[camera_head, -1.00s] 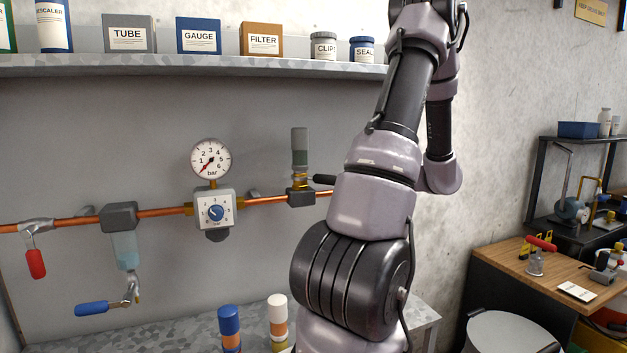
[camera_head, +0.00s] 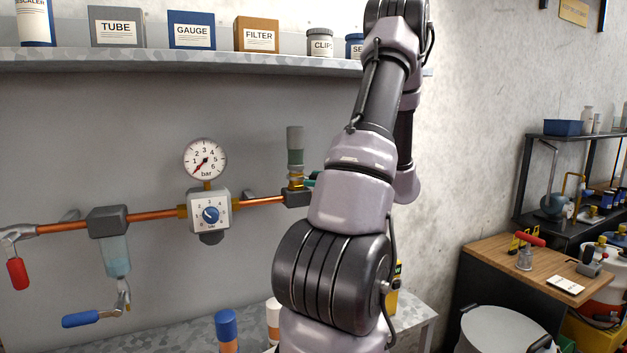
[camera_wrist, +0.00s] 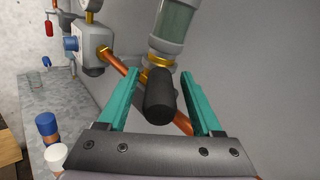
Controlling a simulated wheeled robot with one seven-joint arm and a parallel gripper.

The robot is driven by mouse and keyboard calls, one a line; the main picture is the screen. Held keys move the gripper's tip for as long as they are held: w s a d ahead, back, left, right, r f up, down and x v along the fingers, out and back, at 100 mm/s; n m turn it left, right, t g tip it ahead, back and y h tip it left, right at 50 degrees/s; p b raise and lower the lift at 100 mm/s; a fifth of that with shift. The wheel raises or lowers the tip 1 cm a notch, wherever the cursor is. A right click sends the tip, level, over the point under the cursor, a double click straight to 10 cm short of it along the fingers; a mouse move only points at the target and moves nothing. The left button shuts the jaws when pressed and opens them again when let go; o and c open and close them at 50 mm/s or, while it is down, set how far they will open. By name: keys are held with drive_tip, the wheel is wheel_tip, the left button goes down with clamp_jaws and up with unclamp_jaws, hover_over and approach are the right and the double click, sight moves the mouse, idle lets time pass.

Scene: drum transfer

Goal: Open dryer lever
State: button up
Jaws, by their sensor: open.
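The dryer (camera_head: 295,148) is a grey-green upright cylinder with brass fittings on the copper pipe. It also shows at the top of the wrist view (camera_wrist: 178,28). Its black lever (camera_wrist: 160,98) points toward the wrist camera, below the brass fitting. My gripper (camera_wrist: 159,74) is open, with one teal finger on each side of the lever. A gap shows between the lever and each finger. In the head view only a bit of teal finger shows beside the dryer, and my arm hides the rest of the gripper.
A regulator (camera_head: 210,213) with a blue knob and a pressure gauge (camera_head: 205,159) sit left of the dryer on the pipe (camera_head: 152,214). Red (camera_head: 17,274) and blue (camera_head: 80,319) handles hang further left. A shelf (camera_head: 150,60) runs above; bottles stand on the bench below.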

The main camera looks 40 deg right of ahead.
drive_tip(key=shift+w+a, duration=0.3)
drive_tip(key=shift+w, duration=0.25)
clamp_jaws()
idle(1.1)
